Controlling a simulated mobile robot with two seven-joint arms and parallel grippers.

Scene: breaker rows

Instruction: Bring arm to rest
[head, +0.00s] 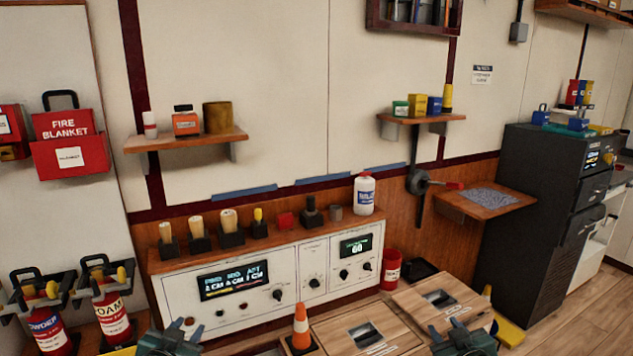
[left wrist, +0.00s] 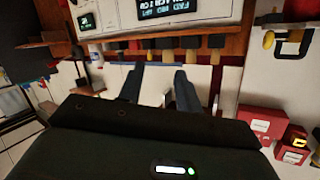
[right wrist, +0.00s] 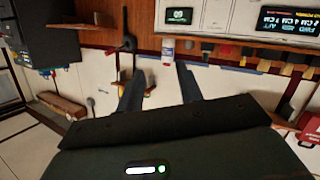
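My left gripper (head: 175,335) shows at the bottom edge of the head view, in front of the white control panel (head: 230,313). In the left wrist view its two fingers (left wrist: 160,78) stand apart with nothing between them. My right gripper (head: 463,337) is at the bottom edge of the head view, by the wooden box tops. In the right wrist view its fingers (right wrist: 158,77) are also apart and empty. Most of both arms is out of the head view. Both wrist views show the room upside down.
Wooden box tops (head: 440,299) and an orange cone (head: 301,325) stand between and near my grippers. Red extinguishers (head: 113,315) are at the left. A white bottle (head: 364,193) and several handled tools stand on the panel's ledge. A dark cabinet (head: 530,210) is at the right.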

